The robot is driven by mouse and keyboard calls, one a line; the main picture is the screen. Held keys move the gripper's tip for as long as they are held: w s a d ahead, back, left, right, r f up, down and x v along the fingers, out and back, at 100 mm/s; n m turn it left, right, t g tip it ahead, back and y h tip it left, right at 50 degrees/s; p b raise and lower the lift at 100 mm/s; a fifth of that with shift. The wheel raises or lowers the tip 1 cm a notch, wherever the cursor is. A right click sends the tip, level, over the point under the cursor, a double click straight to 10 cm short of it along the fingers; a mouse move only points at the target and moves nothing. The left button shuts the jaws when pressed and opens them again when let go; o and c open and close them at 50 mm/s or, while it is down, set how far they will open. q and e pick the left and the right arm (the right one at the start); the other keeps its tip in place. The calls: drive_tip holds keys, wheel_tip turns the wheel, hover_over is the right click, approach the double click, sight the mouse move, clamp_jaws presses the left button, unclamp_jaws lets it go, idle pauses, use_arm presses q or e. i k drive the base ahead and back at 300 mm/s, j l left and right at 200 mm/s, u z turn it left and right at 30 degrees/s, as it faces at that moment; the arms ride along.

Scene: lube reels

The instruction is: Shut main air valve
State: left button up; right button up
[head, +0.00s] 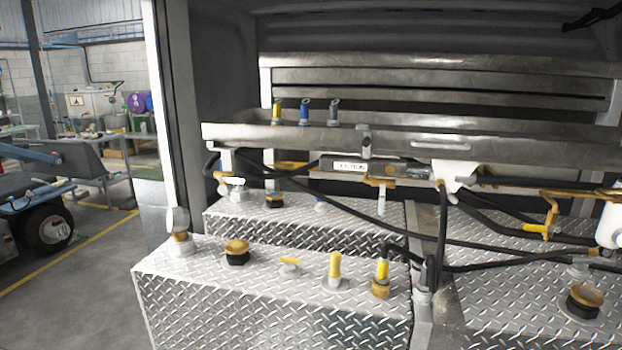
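No label in the head view tells me which fitting is the main air valve. One candidate is a yellow-handled valve (540,229) on an orange pipe at the right, beside black hoses. Another is an orange fitting (380,182) with a pale lever hanging down, under the steel tray near the middle. Neither of my grippers can be made out in the view.
The front diamond-plate tank (235,283) carries caps and upright yellow fittings. Black hoses (330,208) cross above the tanks. A steel tray (300,136) holds several nozzles. A dark, unidentified shape (592,18) enters at top right. Open floor (85,265) lies left.

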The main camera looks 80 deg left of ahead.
sight(224, 179)
drive_tip(key=u, duration=3.25)
